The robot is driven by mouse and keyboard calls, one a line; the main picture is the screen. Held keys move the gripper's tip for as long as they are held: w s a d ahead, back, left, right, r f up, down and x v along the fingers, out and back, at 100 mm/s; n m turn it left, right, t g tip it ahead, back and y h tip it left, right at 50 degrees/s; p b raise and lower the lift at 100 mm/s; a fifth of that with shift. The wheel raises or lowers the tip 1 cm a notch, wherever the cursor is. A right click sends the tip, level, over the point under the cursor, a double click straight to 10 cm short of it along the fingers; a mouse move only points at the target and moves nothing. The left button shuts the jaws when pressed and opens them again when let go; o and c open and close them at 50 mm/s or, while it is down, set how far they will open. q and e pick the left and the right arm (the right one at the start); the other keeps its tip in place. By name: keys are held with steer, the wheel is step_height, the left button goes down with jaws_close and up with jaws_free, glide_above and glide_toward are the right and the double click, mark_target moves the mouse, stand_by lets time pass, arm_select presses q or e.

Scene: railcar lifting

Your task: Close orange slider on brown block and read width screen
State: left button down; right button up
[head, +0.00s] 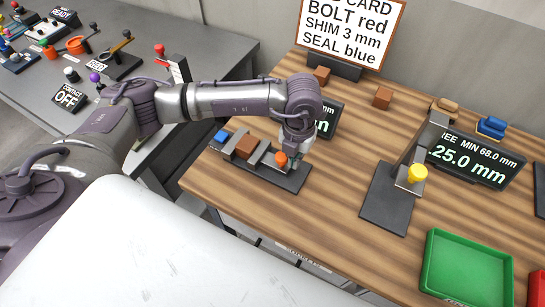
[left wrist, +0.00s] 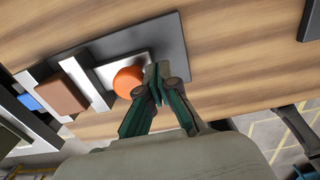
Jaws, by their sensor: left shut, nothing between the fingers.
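The orange slider knob (head: 281,158) sits at the right part of a dark gauge base (head: 292,180). A brown block (head: 247,146) lies on the gauge between light grey jaws, with a blue piece (head: 222,136) further left. My left gripper (head: 297,162) is low over the base, just right of the knob. In the left wrist view, its fingertips (left wrist: 158,78) are together beside the orange knob (left wrist: 128,80), with nothing between them. The brown block (left wrist: 60,97) lies close to the knob-side jaw; I cannot tell if they touch. The width screen (head: 329,118) is mostly hidden by my arm.
A second gauge with a yellow knob (head: 417,174) and a screen (head: 474,160) reading 25.0 mm stand to the right. A green tray (head: 430,262) is at the front right. A card stand (head: 352,28) and small brown blocks (head: 382,97) are behind. Bare wood lies between the gauges.

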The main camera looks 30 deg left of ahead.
arm_select(q)
steer(key=shift+d+r, duration=0.2)
steer(key=shift+d, duration=0.3)
steer(key=shift+d+r, duration=0.15)
steer(key=shift+r, duration=0.15)
step_height(320, 180, up, 6)
steer(key=p, duration=0.3)
steer(key=shift+r+p, duration=0.2)
steer(key=shift+p, duration=0.15)
steer(key=shift+s, duration=0.15)
